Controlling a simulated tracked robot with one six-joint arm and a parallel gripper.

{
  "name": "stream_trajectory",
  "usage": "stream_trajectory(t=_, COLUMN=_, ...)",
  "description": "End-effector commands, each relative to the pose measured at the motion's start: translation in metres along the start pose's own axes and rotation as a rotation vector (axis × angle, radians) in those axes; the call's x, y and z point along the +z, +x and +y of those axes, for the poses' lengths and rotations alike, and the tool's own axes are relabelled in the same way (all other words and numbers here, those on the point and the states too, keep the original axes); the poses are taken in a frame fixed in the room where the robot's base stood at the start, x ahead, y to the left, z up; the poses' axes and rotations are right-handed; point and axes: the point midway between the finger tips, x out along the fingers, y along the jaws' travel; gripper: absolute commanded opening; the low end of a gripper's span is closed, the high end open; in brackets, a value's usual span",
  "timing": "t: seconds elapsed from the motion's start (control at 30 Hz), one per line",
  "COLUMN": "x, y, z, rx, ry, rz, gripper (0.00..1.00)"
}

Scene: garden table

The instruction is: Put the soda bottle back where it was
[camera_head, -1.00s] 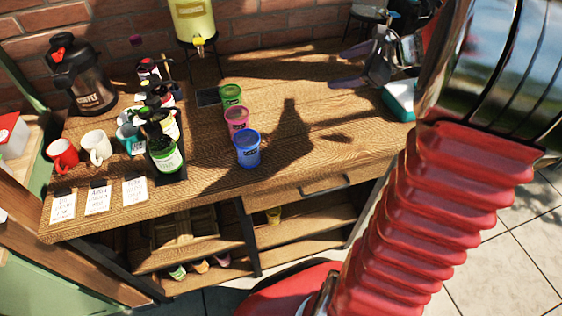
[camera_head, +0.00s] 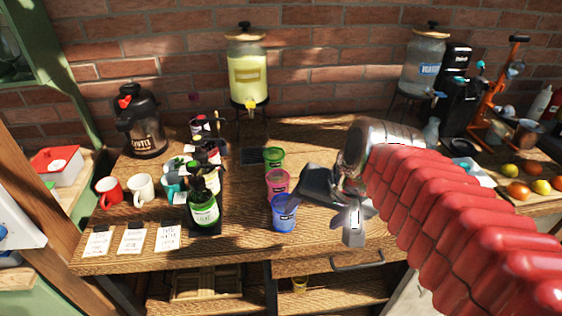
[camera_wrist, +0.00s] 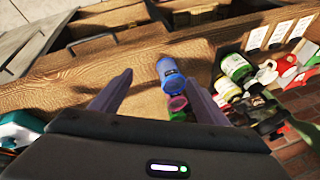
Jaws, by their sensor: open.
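A dark green bottle (camera_head: 203,207) with a white and green label stands at the front of a row of bottles, left of the cups. It also shows in the wrist view (camera_wrist: 236,68). I cannot read its label well enough to say it is the soda bottle. My gripper (camera_head: 322,215) is open and empty above the table, right of the blue cup (camera_head: 284,213). In the wrist view, my gripper (camera_wrist: 159,78) has its fingers wide apart, with the blue cup (camera_wrist: 171,75) seen beyond and between them, close to the right finger.
Pink (camera_head: 277,182) and green (camera_head: 273,158) cups stand behind the blue one. Red (camera_head: 108,192) and white (camera_head: 141,189) mugs, a coffee jug (camera_head: 138,122) and cards (camera_head: 132,239) are at left. A yellow drink dispenser (camera_head: 247,78) stands at the back. Bare wood (camera_head: 245,228) shows in front.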

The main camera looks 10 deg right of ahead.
Motion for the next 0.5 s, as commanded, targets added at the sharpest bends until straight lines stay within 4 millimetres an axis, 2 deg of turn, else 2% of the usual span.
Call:
stream_trajectory(t=0.1, x=0.024, y=-0.007, z=0.001, rx=0.037, ry=-0.209, rz=0.033, gripper=0.68)
stream_trajectory(t=0.2, x=0.037, y=-0.010, z=0.004, rx=0.066, ry=-0.353, rz=0.057, gripper=0.68)
stream_trajectory(t=0.33, x=0.047, y=-0.012, z=0.008, rx=0.091, ry=-0.464, rz=0.077, gripper=0.68)
stream_trajectory(t=0.5, x=0.049, y=-0.012, z=0.010, rx=0.100, ry=-0.494, rz=0.081, gripper=0.68)
